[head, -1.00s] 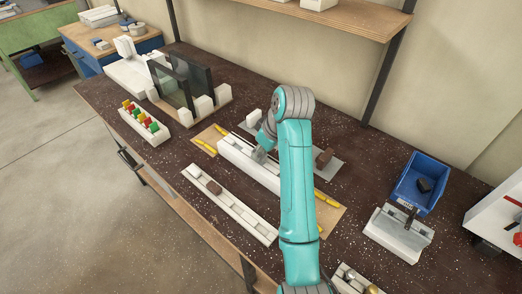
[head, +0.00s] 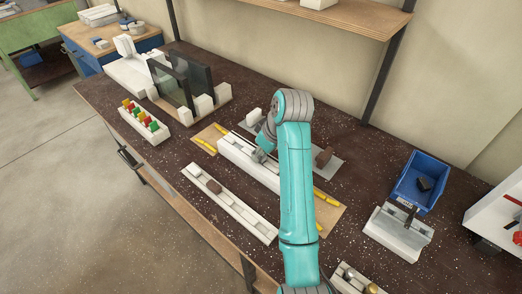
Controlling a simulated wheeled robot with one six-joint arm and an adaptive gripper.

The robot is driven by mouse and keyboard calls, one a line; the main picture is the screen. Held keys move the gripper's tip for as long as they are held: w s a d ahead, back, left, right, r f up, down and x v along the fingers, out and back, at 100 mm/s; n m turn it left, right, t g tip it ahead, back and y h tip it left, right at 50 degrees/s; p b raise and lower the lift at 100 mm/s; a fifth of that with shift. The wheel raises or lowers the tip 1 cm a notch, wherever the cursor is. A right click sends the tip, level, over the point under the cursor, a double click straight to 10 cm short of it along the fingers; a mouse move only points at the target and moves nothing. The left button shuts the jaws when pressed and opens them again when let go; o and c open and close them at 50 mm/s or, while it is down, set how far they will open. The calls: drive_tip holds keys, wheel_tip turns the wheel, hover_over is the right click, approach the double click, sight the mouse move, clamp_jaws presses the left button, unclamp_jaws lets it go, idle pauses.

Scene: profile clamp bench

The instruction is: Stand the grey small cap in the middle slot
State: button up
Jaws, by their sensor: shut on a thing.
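My gripper (head: 259,156) is low at the long white slotted block (head: 232,154) in the middle of the bench, over its middle stretch. It is shut on a small greyish thing, which I take for the grey small cap; the fingers and arm hide nearly all of it. I cannot tell whether the cap is inside the middle slot or just above it. My arm covers the right part of the block, so the slots there are hidden.
Behind are a white piece (head: 253,116) and a brown piece (head: 323,158) on a grey mat. Yellow bars (head: 204,146) lie beside the slotted block. A blue bin (head: 419,185) stands right.

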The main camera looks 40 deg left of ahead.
drive_tip(key=o, duration=0.8)
